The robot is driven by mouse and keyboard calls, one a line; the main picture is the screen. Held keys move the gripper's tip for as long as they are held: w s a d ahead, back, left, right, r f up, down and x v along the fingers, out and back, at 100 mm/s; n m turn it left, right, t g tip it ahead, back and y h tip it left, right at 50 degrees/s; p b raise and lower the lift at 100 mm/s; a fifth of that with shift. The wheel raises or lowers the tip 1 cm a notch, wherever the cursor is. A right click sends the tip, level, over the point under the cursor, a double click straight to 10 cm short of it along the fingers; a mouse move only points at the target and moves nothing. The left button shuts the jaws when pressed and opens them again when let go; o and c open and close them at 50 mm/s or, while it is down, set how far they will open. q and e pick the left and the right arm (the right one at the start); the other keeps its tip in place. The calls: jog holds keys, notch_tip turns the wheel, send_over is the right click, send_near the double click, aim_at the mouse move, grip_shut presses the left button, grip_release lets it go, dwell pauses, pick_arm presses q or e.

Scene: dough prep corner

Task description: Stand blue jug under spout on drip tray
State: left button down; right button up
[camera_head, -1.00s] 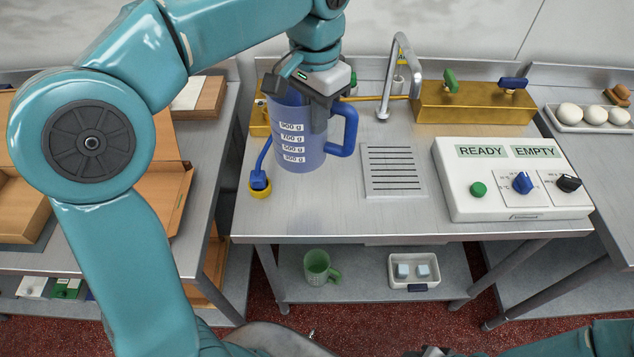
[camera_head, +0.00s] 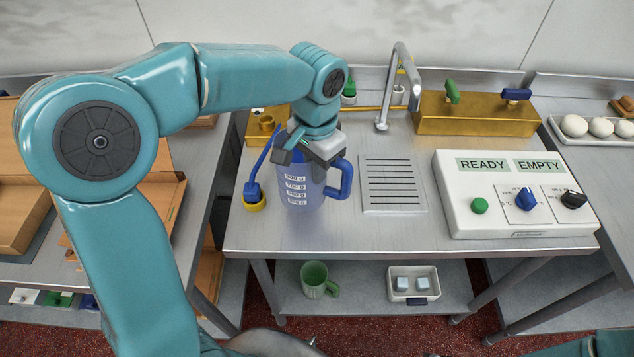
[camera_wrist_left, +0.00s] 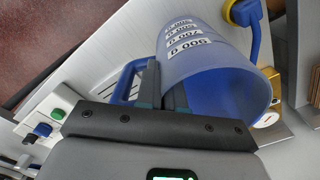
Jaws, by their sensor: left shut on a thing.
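The blue jug (camera_head: 305,195), translucent with white weight labels, stands upright over the steel counter, left of the drip tray. I cannot tell if its base touches the counter. My left gripper (camera_head: 312,155) is shut on the jug's upper wall near the handle. The left wrist view shows the jug (camera_wrist_left: 215,70) with its open mouth towards the camera and the fingers (camera_wrist_left: 163,85) at the wall beside the handle. The slotted drip tray (camera_head: 365,204) is bare. The silver spout (camera_head: 381,125) arches at the tray's back edge. My right gripper is out of view.
A blue hose fitting in a yellow ring (camera_head: 253,197) is close left of the jug. A white control panel (camera_head: 515,225) stands right of the tray. A brass block (camera_head: 470,117) with levers is behind. A green mug (camera_head: 317,281) sits on the lower shelf.

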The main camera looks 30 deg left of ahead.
aim_at(317, 205)
pick_arm(q)
jog(key=f, duration=0.4)
jog(key=shift+w+f, duration=0.2)
jog(key=shift+f, duration=0.4)
jog(key=shift+s+a, duration=0.15)
jog(key=shift+s, duration=0.05)
jog(key=shift+w+f, duration=0.1)
jog(key=shift+f, duration=0.05)
jog(key=c, duration=1.3)
grip_release()
jog(key=shift+o, duration=0.2)
